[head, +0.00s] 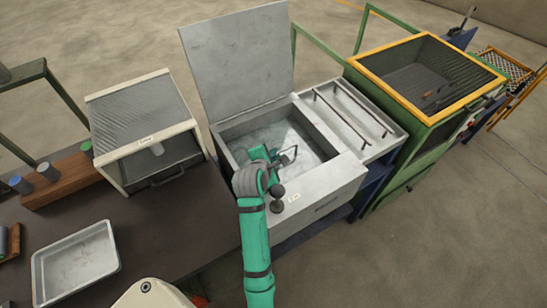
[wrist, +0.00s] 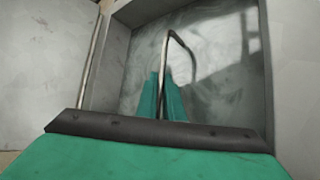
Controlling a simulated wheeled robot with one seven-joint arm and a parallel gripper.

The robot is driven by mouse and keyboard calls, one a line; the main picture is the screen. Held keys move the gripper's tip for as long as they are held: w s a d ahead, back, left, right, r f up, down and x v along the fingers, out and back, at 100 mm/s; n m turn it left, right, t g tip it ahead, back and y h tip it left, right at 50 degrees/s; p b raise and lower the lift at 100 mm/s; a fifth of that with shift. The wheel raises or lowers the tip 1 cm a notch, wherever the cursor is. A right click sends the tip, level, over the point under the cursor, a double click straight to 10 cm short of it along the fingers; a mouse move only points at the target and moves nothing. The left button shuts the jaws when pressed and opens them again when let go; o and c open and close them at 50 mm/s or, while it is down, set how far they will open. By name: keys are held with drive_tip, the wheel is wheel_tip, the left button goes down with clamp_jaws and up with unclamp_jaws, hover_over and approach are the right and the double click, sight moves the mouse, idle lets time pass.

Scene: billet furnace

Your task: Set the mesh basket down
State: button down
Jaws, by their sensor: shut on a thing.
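My gripper (head: 275,156) is down inside the open grey tank (head: 328,190), its green fingers (wrist: 160,97) shut on a thin, bent metal handle (wrist: 174,38). The handle also shows in the head view (head: 291,152), just right of the fingers. I take it for the mesh basket's handle, but no mesh body can be made out below it; my gripper and arm cover that area. I cannot tell whether the basket touches the tank floor.
The tank's lid (head: 240,55) stands open at the back. A ledge with rails (head: 350,110) adjoins its right side. A mesh-topped box (head: 140,115) and an empty tray (head: 75,265) are on the left bench. A yellow-framed green cabinet (head: 430,120) stands to the right.

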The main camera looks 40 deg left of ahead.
drive_tip(key=shift+f, duration=0.8)
drive_tip(key=c, duration=1.9)
unclamp_jaws()
drive_tip(key=shift+f, duration=0.1)
drive_tip(key=v, duration=1.2)
